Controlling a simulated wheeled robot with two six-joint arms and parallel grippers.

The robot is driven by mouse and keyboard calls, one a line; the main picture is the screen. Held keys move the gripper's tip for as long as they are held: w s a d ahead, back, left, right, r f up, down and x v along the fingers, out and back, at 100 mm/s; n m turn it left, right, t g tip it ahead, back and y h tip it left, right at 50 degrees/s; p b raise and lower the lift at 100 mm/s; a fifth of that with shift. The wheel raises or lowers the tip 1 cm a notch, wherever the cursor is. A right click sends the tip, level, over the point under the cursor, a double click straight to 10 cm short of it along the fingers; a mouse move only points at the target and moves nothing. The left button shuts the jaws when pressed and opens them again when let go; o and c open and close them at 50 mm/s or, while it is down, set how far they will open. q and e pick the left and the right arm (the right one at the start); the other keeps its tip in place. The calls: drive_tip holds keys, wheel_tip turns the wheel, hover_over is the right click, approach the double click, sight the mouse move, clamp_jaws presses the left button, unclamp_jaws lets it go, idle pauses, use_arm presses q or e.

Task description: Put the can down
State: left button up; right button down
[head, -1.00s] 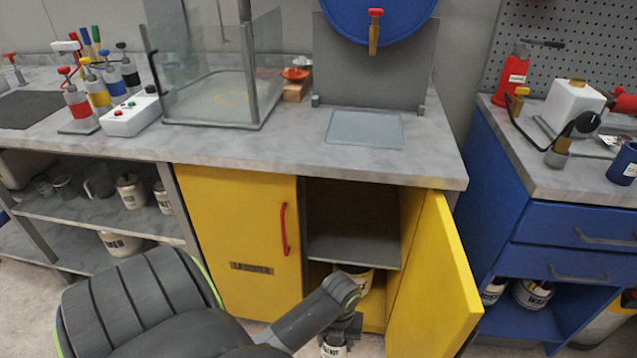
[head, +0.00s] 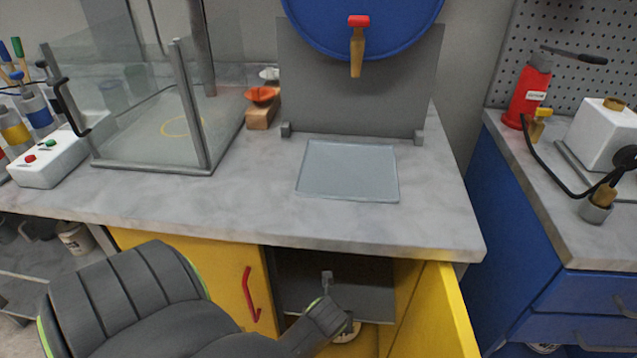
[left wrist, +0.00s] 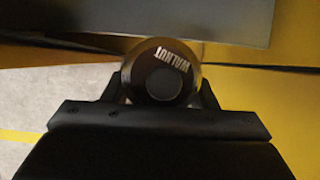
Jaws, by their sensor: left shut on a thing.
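A dark can with white lettering that reads WALNUT (left wrist: 167,75) sits between the fingers of my left gripper (left wrist: 160,92) in the left wrist view. The gripper is shut on it. A clear flat tray (head: 347,172) lies bare on the grey counter (head: 240,215), below the tap (head: 357,50) of a blue drum (head: 362,15). My right gripper is not in view.
The cabinet's yellow door (head: 440,310) stands open at the right of the opening. Counter space around the tray is clear. A blue bench (head: 515,200) stands at the right.

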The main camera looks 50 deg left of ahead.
use_arm(q)
drive_tip(key=w+a, duration=0.3)
drive_tip(key=w, duration=0.1)
drive_tip(key=w+a+b, duration=0.1)
drive_tip(key=w+a, duration=0.2)
drive_tip(key=w, duration=0.1)
drive_tip(key=w+a, duration=0.3)
drive_tip(key=a, duration=0.1)
drive_tip(key=shift+w+b, duration=0.3)
drive_tip(key=shift+w, duration=0.1)
drive_tip(key=shift+w+f, duration=0.1)
drive_tip(key=shift+f, duration=0.1)
wheel_tip(320, 180, down, 2)
drive_tip(key=shift+f+b, duration=0.1)
drive_tip(key=shift+b, duration=0.35)
drive_tip(key=shift+f, duration=0.45)
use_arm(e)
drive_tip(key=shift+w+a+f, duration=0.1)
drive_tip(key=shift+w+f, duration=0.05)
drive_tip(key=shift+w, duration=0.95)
use_arm(q)
drive_tip(key=o, duration=1.1)
